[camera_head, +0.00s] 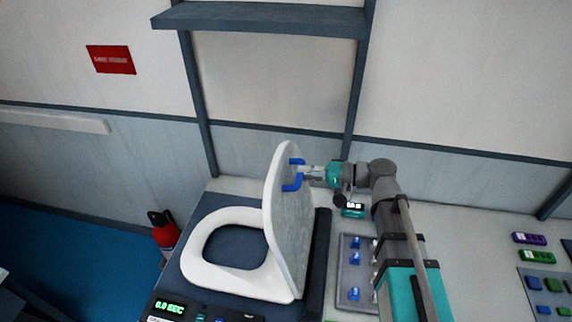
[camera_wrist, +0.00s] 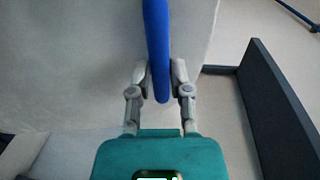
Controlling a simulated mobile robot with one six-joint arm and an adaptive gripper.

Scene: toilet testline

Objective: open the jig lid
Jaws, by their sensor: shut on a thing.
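The jig lid (camera_head: 288,235) is a pale toilet lid standing about upright on the right side of the white seat ring (camera_head: 222,270). A blue handle (camera_head: 292,187) is fixed to the upper part of its right face. My gripper (camera_head: 305,172) reaches it from the right. In the wrist view my gripper (camera_wrist: 161,82) has one finger on each side of the blue handle bar (camera_wrist: 157,40) and is shut on it. The exact finger contact is small in the head view.
A control panel (camera_head: 205,314) with a green readout stands at the front edge. A dark bar (camera_head: 318,262) runs right of the lid. A grey plate (camera_head: 345,285) with blue parts lies beside my arm. A red extinguisher (camera_head: 165,233) stands left. A shelf (camera_head: 260,20) hangs above.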

